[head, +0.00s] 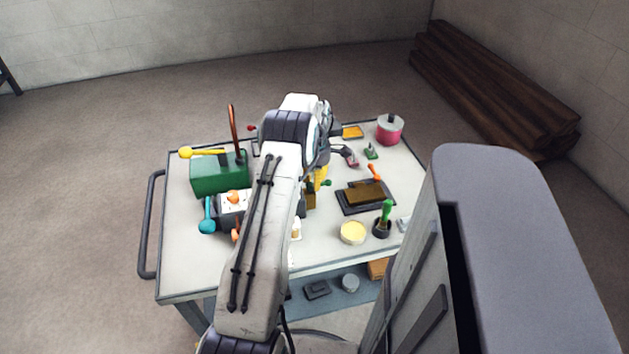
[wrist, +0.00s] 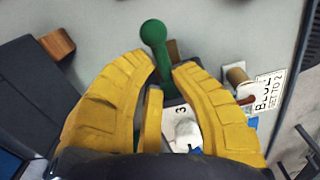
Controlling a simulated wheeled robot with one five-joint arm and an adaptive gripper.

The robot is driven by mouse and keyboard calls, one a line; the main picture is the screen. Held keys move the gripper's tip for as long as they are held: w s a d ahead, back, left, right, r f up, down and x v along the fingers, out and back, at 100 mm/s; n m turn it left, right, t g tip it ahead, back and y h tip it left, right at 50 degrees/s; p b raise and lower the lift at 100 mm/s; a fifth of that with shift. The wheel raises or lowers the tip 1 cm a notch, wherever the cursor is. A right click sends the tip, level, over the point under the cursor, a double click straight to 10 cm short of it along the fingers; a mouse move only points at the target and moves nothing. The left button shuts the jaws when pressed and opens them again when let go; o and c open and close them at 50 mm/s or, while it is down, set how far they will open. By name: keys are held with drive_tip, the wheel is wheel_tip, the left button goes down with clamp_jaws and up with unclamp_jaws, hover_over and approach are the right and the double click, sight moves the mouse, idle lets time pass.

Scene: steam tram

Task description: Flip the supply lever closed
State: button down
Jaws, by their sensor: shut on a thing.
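A lever with a dark green ball knob (wrist: 153,33) and green stem stands in the wrist view, leaning up and left. My gripper (wrist: 165,75) has its yellow fingers shut around the lower stem, with the knob above the fingertips. The lever's base is partly hidden by the fingers. My arm hides much of that area. No label naming the supply lever is readable.
A white tag (wrist: 268,90) reading "BLUE SET TO 2" and a brown peg (wrist: 237,75) are close to the right finger. A dark tray (head: 345,205) lies right of my gripper. A green box (head: 215,176) with levers stands left. The table's front right has some clear surface.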

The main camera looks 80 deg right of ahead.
drive_tip(key=shift+s+a+f+n, duration=0.25)
drive_tip(key=shift+a+f+n, duration=0.05)
drive_tip(key=shift+f+n, duration=0.1)
drive_tip(key=c, duration=1.1)
unclamp_jaws()
drive_tip(key=shift+r, duration=0.2)
drive_tip(key=shift+d+r, duration=0.1)
drive_tip(key=shift+d, duration=0.05)
drive_tip(key=shift+w+d+r, duration=0.1)
drive_tip(key=shift+r, duration=0.4)
wheel_tip(320, 180, up, 11)
drive_tip(key=shift+f, duration=0.1)
